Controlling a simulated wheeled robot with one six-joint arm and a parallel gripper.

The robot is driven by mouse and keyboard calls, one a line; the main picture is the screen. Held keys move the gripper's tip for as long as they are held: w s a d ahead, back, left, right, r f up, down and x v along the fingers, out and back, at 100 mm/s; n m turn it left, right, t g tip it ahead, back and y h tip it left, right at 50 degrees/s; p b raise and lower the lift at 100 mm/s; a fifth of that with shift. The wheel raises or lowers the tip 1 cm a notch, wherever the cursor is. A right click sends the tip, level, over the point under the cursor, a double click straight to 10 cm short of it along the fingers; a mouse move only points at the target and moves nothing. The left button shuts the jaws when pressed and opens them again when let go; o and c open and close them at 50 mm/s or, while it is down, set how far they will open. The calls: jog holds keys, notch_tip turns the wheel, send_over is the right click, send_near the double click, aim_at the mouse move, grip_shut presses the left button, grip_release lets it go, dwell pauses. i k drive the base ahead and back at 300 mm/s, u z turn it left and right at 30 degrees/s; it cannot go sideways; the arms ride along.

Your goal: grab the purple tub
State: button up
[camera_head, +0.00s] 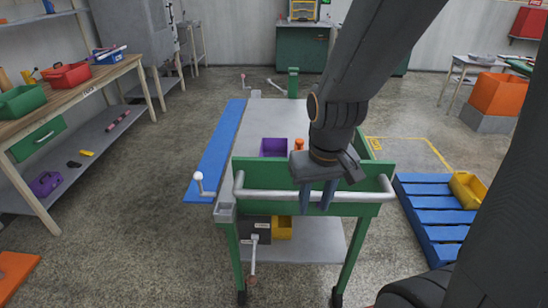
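The purple tub (273,147) stands on the grey top of a green-framed cart (273,118), just behind the cart's near end panel. Its lower front is hidden by that panel. My gripper (315,205) points down in front of the near end panel, by the cart's grey handle bar. It is to the right of the tub and nearer to me, apart from it. Its two dark bluish fingers look spread, with a gap between them and nothing held.
An orange bottle-like item (299,145) stands right of the tub. A blue strip (219,148) lies along the cart's left side. A blue pallet (437,222) with a yellow bin (468,190) is at right. A wooden workbench (75,92) is at left, with open floor between.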

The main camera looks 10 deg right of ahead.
aim_at(269, 147)
jog(key=u, duration=0.45)
jog(key=k, duration=0.55)
jog(key=u, duration=0.85)
jog(key=i, duration=0.65)
jog(key=z, duration=0.8)
jog(key=i, duration=0.85)
jog(key=z, duration=0.15)
